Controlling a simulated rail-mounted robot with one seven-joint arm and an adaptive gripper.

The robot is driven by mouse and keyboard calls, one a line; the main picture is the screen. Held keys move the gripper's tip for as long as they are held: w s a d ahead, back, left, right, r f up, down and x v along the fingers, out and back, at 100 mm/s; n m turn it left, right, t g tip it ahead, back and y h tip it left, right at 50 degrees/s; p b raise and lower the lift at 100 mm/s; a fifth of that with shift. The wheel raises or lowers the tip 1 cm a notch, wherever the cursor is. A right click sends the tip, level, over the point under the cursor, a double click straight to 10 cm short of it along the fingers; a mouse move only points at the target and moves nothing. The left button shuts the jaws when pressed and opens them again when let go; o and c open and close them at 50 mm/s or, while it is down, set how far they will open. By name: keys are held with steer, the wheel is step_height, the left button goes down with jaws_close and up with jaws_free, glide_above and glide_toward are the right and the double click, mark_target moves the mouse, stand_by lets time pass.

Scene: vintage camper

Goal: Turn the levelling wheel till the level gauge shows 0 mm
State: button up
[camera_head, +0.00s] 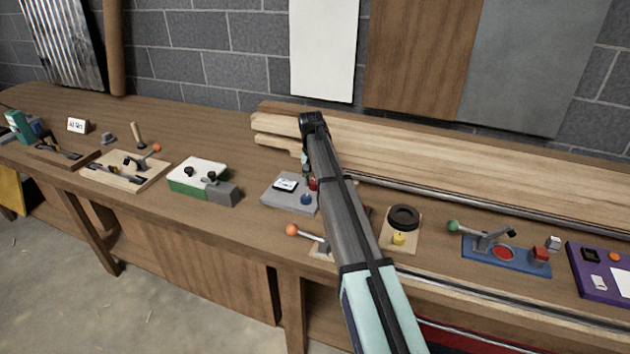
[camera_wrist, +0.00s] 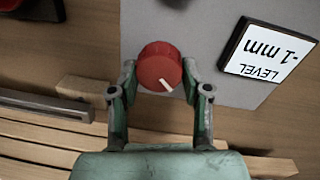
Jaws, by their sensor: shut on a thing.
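A grey board (camera_head: 276,194) on the bench carries the level gauge (camera_head: 286,184) and a red round wheel (camera_head: 313,184). In the wrist view the red wheel (camera_wrist: 159,67) sits between the fingertips of my gripper (camera_wrist: 160,75), which is shut on it. A white mark on the wheel points down and slightly right. The gauge (camera_wrist: 268,50) appears upside down beside the wheel and reads LEVEL -1 mm. In the head view my arm partly covers the wheel, and my gripper (camera_head: 306,162) is hard to make out.
A blue knob (camera_head: 305,199) stands on the same board, in front of the red wheel. Wooden planks (camera_head: 400,160) lie behind. A green-and-white box (camera_head: 200,178) is to the left. An orange-knobbed lever (camera_head: 292,230) and a board with a black ring (camera_head: 404,217) are nearby.

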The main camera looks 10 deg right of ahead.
mark_target(313, 181)
steer(key=shift+s+f, duration=0.1)
stand_by(0.3)
steer(key=o, duration=1.2)
steer(key=shift+c, duration=0.2)
step_height(313, 181, up, 12)
steer(key=shift+w+a, duration=0.2)
steer(key=shift+a, duration=0.15)
